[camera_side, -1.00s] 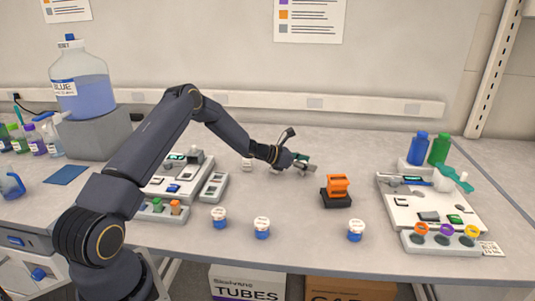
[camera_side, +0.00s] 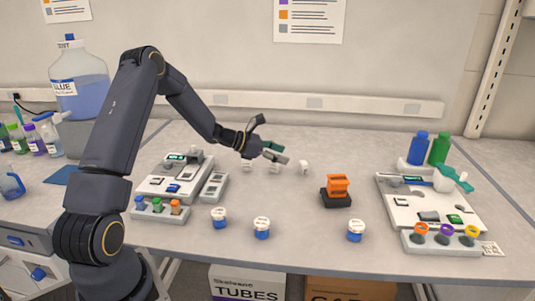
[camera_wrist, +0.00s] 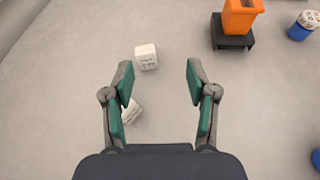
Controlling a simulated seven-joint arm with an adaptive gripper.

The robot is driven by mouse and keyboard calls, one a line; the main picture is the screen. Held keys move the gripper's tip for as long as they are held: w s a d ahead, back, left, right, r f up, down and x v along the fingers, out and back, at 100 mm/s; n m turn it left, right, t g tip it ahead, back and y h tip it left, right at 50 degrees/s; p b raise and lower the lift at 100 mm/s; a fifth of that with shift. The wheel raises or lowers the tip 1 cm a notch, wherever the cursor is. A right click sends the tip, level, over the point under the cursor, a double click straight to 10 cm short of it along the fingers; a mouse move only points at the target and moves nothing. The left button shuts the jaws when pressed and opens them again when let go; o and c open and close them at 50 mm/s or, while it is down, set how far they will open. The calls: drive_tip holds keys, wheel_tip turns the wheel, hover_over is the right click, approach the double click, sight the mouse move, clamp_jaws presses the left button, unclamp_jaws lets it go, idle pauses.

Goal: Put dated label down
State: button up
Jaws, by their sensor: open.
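Small white label blocks with dark print stand in a loose row on the bench. In the side view there is a left block (camera_side: 247,166), a middle block (camera_side: 275,167) and a right block (camera_side: 304,167). My gripper (camera_side: 276,152) is above the bench near the middle block, open and empty. In the wrist view my gripper (camera_wrist: 160,78) has its green-padded fingers spread wide. One printed block (camera_wrist: 147,57) lies just beyond the fingertips, toward the left finger. Another block (camera_wrist: 132,111) is partly hidden by the left finger. I cannot read which print is the date.
An orange item on a black base (camera_side: 337,190) stands to the right. White-and-blue capped jars (camera_side: 262,228) stand along the front. Instrument trays sit at left (camera_side: 168,178) and right (camera_side: 425,210). The bench between the blocks and the orange item is clear.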

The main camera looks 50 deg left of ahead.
drive_tip(key=s+d+r+m+g, duration=0.3)
drive_tip(key=s+d+r+m, duration=0.3)
drive_tip(key=d+m, duration=0.25)
drive_tip(key=s+d+r+m+g, duration=0.3)
drive_tip(key=s+d+r+m, duration=0.2)
drive_tip(key=s+d+m, duration=0.3)
drive_tip(key=s+r+m+y, duration=0.2)
drive_tip(key=s+m, duration=0.4)
drive_tip(key=s, duration=0.3)
drive_tip(key=s+r+m+y, duration=0.1)
drive_tip(key=s+m+y, duration=0.2)
drive_tip(key=s+m, duration=0.4)
drive_tip(key=s, duration=0.2)
drive_tip(key=shift+s+d+r+y, duration=0.3)
drive_tip(key=shift+s+r+y, duration=0.1)
